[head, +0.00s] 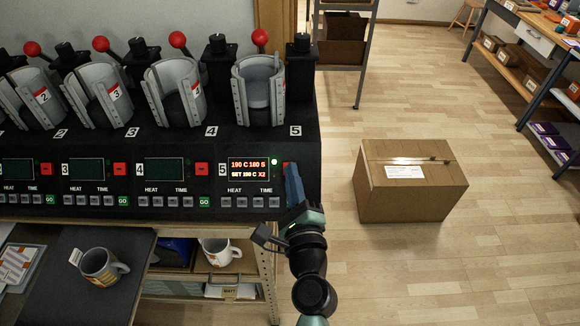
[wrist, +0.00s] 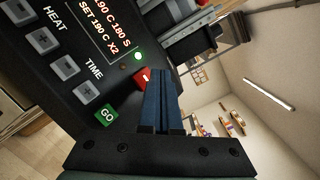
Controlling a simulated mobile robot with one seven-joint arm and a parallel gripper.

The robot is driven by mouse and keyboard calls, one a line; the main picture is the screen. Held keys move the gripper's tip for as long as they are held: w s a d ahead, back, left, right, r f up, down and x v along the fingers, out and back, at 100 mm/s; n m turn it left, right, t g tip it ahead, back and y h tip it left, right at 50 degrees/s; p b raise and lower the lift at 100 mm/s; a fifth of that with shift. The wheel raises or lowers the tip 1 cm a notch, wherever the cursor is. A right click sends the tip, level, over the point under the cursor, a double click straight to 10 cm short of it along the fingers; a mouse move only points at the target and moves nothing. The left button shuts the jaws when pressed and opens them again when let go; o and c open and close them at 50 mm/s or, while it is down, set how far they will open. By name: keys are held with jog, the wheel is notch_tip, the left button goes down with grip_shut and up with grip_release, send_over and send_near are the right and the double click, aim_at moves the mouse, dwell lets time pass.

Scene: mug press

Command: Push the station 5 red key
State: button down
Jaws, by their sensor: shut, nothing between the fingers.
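The station 5 red key (wrist: 142,78), marked with a white bar, sits on the black panel below a lit green lamp (wrist: 138,56) in the wrist view. In the head view my gripper mostly hides this key. My gripper (wrist: 158,73) is shut and empty, its blue fingers pointing at the panel. The fingertips are right beside the key and overlap its edge in the wrist view; I cannot tell whether they touch it. In the head view my gripper (head: 289,168) is at the panel's right end. The station 5 display (head: 248,169) is lit, reading 190 C 180 S, SET 190 C X2.
The green GO key (wrist: 106,115) and grey HEAT and TIME keys lie close by. The station 5 press (head: 243,92) holds a light cylindrical thing. Other stations stand to the left, their displays dark. A mug (head: 100,266) stands on a dark mat. A cardboard box (head: 410,195) is on the floor.

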jog(key=shift+w+f, duration=0.1)
jog(key=shift+w+f+b, duration=0.2)
jog(key=shift+w+b, duration=0.05)
jog(key=shift+b, duration=0.05)
jog(key=shift+w+f+b, duration=0.35)
jog(key=shift+b, duration=0.1)
dwell(0.7)
jog(key=shift+s+r+p, duration=0.65)
jog(key=shift+s+p, duration=0.1)
jog(key=shift+r, duration=0.1)
jog(key=s+r+p, duration=0.3)
jog(key=s+r, duration=0.1)
jog(key=shift+s+p, duration=0.15)
jog(key=shift+p, duration=0.25)
